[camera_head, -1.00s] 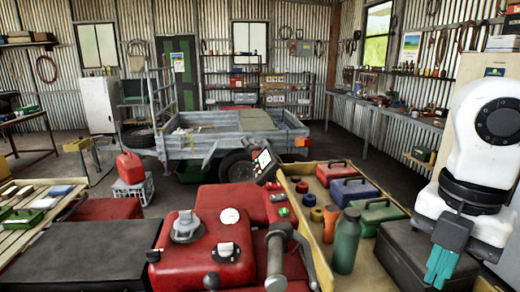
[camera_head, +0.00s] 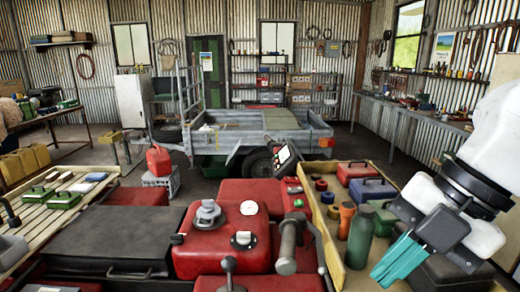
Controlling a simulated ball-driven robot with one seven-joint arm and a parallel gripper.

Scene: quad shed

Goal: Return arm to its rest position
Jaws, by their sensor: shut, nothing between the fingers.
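My white arm comes in from the right edge in the head view. My gripper (camera_head: 387,276) has teal fingers that point down and to the left. The fingers lie together with nothing between them. The gripper hangs over the right end of a wooden tray (camera_head: 338,262), in front of a dark case (camera_head: 440,272). In the picture it is just right of a green bottle (camera_head: 360,238), and I cannot tell the gap between them. Part of the dark case is hidden behind the gripper.
The tray holds an orange bottle (camera_head: 346,217), a blue toolbox (camera_head: 372,191) and a red toolbox (camera_head: 357,172). A red quad body (camera_head: 215,250) with a handlebar grip (camera_head: 288,245) is in front. A slatted table (camera_head: 30,228) stands left. A grey trailer (camera_head: 235,138) stands behind.

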